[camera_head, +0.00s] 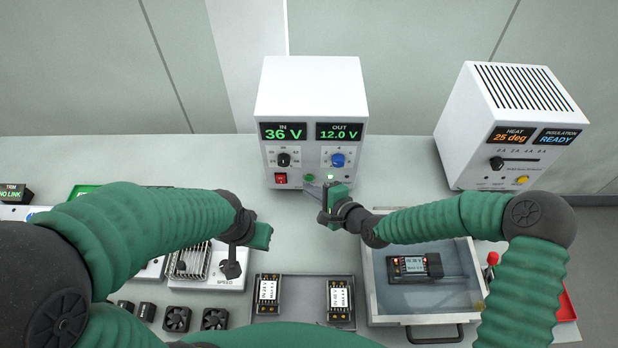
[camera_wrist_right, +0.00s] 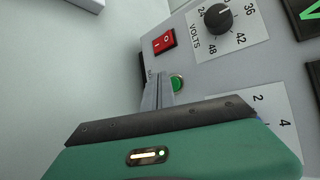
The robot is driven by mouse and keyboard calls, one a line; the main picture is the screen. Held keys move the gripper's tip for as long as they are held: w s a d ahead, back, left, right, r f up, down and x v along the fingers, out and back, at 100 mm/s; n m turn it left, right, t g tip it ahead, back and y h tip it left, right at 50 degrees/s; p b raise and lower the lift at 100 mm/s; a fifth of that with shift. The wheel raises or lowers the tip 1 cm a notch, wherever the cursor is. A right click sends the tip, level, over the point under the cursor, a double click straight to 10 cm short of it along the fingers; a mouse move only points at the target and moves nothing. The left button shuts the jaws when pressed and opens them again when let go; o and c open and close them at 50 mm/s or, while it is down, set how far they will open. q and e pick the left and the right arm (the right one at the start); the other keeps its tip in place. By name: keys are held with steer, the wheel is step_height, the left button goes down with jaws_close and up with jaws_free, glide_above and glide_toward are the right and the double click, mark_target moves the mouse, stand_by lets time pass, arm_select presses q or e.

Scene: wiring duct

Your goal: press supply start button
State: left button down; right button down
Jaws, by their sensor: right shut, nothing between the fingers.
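The power supply (camera_head: 310,95) stands at the back middle of the bench, its displays reading IN 36 V and OUT 12.0 V. Its round green button (camera_head: 308,178) sits low on the front panel, right of the red switch (camera_head: 281,180). The button (camera_wrist_right: 177,83) also shows in the right wrist view. My right gripper (camera_head: 316,187) is shut and empty, its fingertips close to the button; I cannot tell whether they touch it. My left gripper (camera_head: 262,236) is over the left middle of the bench, away from the supply; its finger gap is unclear.
A black dial (camera_head: 284,160) and a blue knob (camera_head: 338,160) sit above the button. A white heater box (camera_head: 515,120) stands at the right. In front are a clear-lidded box (camera_head: 378,310), a grey tray (camera_head: 305,313) with modules and several small fans (camera_head: 177,319).

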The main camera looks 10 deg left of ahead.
steer(key=shift+s, duration=0.1)
steer(key=shift+s+d+p, duration=0.25)
steer(key=shift+s+p, duration=0.1)
steer(key=shift+s, duration=0.85)
steer(key=shift+s+d+p, duration=0.25)
steer(key=shift+s+p, duration=0.05)
steer(key=shift+s, duration=0.85)
